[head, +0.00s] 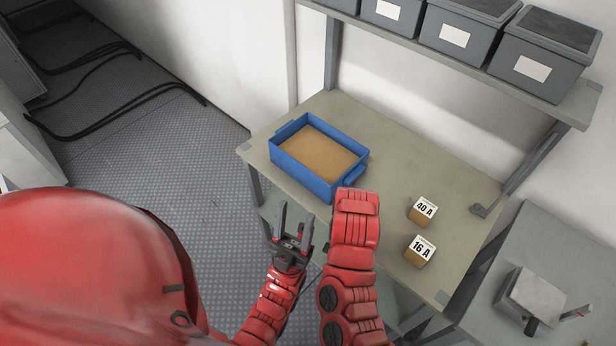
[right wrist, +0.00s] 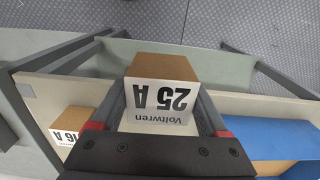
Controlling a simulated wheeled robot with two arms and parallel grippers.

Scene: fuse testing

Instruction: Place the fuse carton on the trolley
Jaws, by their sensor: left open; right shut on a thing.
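The fuse carton (right wrist: 162,90), brown with a white label reading "Voltwren 25 A", shows upside down in the right wrist view. My right gripper (right wrist: 163,110) is shut on it, with one finger on each side. The carton appears over the bench's front edge and lower shelf. In the head view my right forearm (head: 350,260) hides the right gripper and the carton. My left gripper (head: 292,225) is open and empty, in front of the bench near the blue tray. I cannot make out a trolley for certain in either view.
On the bench (head: 390,175) stand a blue tray (head: 318,182) with a brown inside, a 40 A carton (head: 422,211) and a 16 A carton (head: 420,252). Grey bins (head: 465,38) line the shelf above. Black cables (head: 120,118) lie on the floor at left.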

